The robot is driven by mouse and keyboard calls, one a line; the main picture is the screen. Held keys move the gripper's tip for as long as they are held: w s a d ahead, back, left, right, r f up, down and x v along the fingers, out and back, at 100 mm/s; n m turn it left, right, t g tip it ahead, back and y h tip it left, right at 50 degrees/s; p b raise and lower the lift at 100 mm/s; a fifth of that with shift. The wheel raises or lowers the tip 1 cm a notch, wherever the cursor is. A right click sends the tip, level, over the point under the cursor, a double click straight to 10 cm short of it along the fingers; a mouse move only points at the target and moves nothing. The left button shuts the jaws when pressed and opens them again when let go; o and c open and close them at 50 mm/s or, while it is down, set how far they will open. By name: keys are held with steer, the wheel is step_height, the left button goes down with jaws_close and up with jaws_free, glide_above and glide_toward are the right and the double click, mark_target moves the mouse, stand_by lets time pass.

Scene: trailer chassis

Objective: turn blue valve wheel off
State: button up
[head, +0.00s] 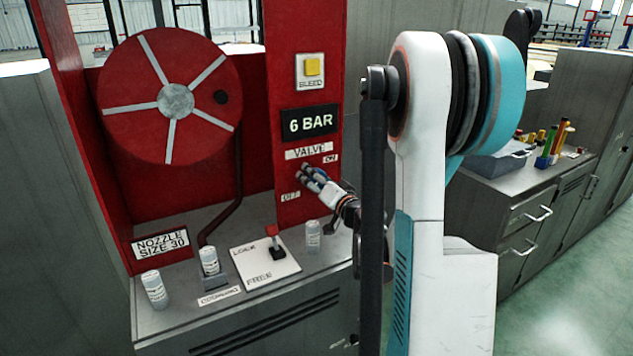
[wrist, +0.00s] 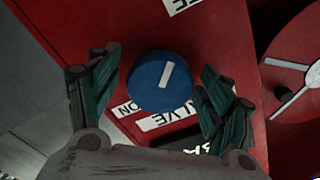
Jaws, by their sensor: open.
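The blue valve wheel (wrist: 158,82) is a round knob with a white line on its face. In the wrist view the line points up and slightly right, away from the ON label (wrist: 124,109). My gripper (wrist: 157,72) is open, with one finger on each side of the wheel; I cannot tell whether they touch it. In the head view my gripper (head: 307,173) is at the red panel (head: 285,110), between the OFF label (head: 290,196) and the ON label (head: 331,158), and hides the wheel.
The red hose reel (head: 168,95) is left of the panel. Below stands a grey cabinet with a lock lever (head: 277,250) and several small canisters, one (head: 313,236) close under my gripper. The pressure display (head: 309,123) reads 6 BAR.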

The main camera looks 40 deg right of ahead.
steer(key=shift+c, duration=0.6)
steer(key=c, duration=1)
steer(key=shift+o, duration=0.2)
steer(key=shift+m, duration=0.5)
steer(key=o, duration=1.1)
